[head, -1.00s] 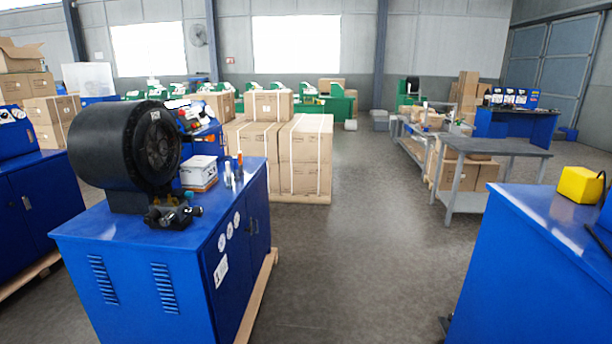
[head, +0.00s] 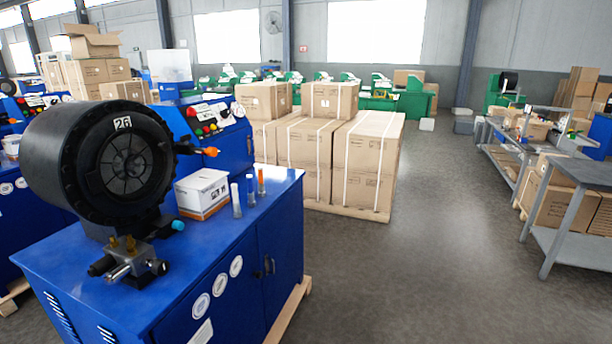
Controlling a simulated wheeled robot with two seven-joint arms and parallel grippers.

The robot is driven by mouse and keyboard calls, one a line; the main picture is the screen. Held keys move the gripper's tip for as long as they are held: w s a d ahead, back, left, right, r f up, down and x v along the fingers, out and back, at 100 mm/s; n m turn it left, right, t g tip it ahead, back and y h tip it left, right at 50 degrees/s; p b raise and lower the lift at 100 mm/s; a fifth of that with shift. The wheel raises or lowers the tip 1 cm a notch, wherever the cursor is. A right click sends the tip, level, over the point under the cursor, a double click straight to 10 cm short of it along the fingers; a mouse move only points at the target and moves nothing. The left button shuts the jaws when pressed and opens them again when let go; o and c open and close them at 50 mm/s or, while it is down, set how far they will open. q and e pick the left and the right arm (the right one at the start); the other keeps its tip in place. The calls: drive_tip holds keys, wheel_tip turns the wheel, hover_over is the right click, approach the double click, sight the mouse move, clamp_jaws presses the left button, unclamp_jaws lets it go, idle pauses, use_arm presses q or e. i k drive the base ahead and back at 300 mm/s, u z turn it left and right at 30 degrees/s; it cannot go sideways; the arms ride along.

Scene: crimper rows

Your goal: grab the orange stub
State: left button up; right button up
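The orange stub (head: 261,181) stands upright on the blue cabinet top (head: 216,240), near its far right corner. A blue stub (head: 251,190) and a pale stub (head: 236,200) stand beside it in a row, nearer to me. A small white box (head: 202,192) sits just left of the row. Neither of my grippers shows in the head view.
A large black crimper drum (head: 105,160) marked 26 stands on the left of the cabinet, with metal fittings (head: 128,262) at its foot. Strapped cartons (head: 370,160) stand on a pallet behind. The grey floor (head: 430,260) to the right is open up to a grey metal table (head: 570,215).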

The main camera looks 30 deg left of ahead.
sight(260, 170)
drive_tip(key=i, duration=3.55)
drive_tip(key=u, duration=2.05)
